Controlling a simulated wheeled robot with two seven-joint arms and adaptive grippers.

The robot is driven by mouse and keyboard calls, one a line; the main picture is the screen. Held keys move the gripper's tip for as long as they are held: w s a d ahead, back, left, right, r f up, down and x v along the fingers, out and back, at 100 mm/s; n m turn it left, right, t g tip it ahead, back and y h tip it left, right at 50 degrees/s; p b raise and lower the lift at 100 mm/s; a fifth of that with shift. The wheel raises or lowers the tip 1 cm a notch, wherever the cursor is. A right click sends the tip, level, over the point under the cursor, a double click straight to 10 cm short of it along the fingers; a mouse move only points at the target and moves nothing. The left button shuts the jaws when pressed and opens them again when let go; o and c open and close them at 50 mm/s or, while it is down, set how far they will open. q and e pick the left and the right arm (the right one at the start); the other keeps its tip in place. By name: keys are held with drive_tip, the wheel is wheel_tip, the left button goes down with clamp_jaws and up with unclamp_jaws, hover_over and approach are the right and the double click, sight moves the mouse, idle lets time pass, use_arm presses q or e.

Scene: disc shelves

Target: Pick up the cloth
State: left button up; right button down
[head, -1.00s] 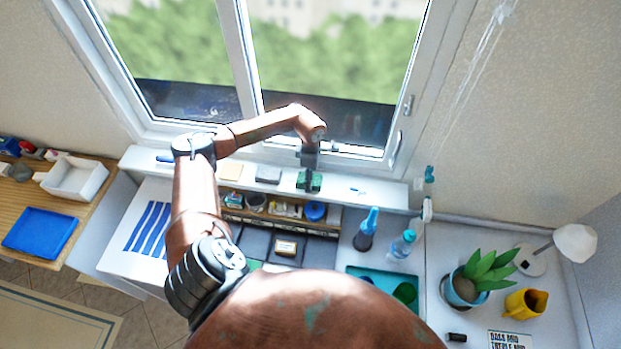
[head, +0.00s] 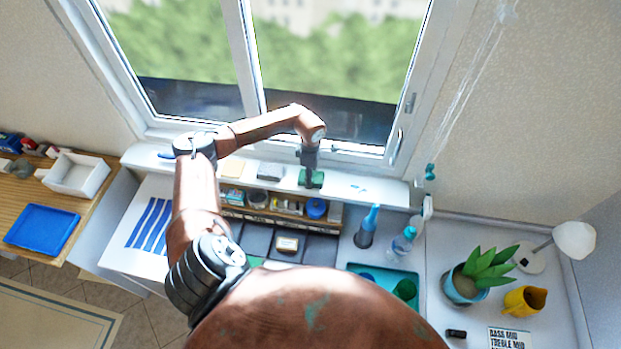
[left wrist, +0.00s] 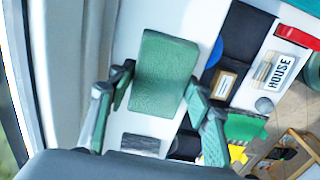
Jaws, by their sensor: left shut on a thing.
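The cloth (left wrist: 166,62) is a folded green pad with a slightly textured surface. In the left wrist view it lies between the two fingers of my left gripper (left wrist: 158,84), which is shut on it. In the head view the green cloth (head: 317,180) is on or just over the white windowsill, below my left gripper (head: 309,177). I cannot tell whether it touches the sill. My right gripper is not in view.
The white windowsill (head: 385,190) also holds a dark grey pad (head: 269,171) left of the cloth. The window stands right behind.

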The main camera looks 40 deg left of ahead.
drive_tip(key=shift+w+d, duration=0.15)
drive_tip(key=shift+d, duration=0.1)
